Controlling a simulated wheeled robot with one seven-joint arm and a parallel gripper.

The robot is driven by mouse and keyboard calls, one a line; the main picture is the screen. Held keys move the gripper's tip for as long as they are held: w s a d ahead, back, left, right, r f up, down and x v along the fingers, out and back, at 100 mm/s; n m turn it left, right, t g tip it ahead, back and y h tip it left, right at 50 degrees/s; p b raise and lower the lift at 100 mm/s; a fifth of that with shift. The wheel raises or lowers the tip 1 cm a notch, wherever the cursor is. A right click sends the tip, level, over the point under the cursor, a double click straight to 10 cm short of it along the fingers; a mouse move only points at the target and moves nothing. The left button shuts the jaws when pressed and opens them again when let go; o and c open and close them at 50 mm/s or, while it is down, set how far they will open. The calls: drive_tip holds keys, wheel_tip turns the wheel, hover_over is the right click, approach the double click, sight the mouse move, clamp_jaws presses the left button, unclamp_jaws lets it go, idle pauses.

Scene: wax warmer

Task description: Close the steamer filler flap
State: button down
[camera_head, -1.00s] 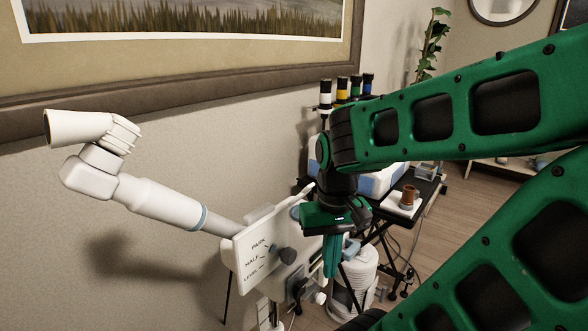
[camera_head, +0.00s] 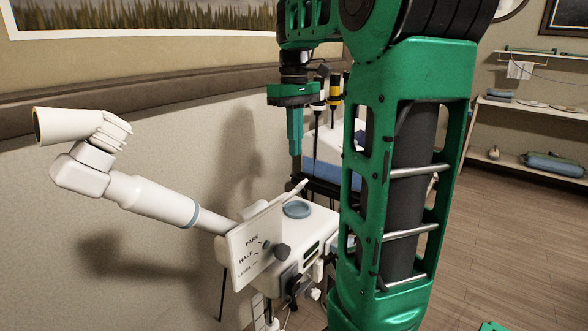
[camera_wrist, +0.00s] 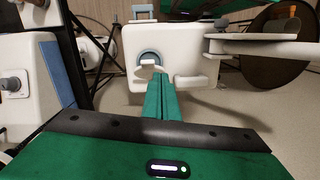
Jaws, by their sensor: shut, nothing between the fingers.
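The white steamer body (camera_head: 318,229) stands by the wall, with a blue-grey filler ring (camera_head: 297,209) on its top. A slim white piece, which looks like the filler flap (camera_head: 298,188), stands tilted up behind the ring, so it appears open. My gripper (camera_head: 295,152) points down, shut and empty, above and behind the flap in the head view. Whether the fingertips (camera_wrist: 162,76) touch anything I cannot tell.
A plate marked PARK, HALF, LEVEL (camera_head: 252,262) and a long white steamer arm (camera_head: 150,198) extend left. Bottles with coloured bands (camera_head: 335,88) stand on a trolley behind. Shelves (camera_head: 535,115) are at the right. My own arm hides the steamer's right side.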

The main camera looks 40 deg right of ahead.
drive_tip(key=w+d+r+n, duration=0.2)
drive_tip(key=w+r, duration=0.2)
drive_tip(key=w, duration=0.1)
hover_over(294, 191)
drive_tip(key=w+d, duration=0.2)
drive_tip(key=shift+h, duration=0.3)
wheel_tip(294, 191, down, 11)
drive_tip(key=shift+r, duration=0.1)
drive_tip(key=shift+s+d+f, duration=0.1)
drive_tip(key=shift+s+f, duration=0.45)
drive_tip(key=shift+s, duration=0.05)
drive_tip(key=shift+s, duration=0.1)
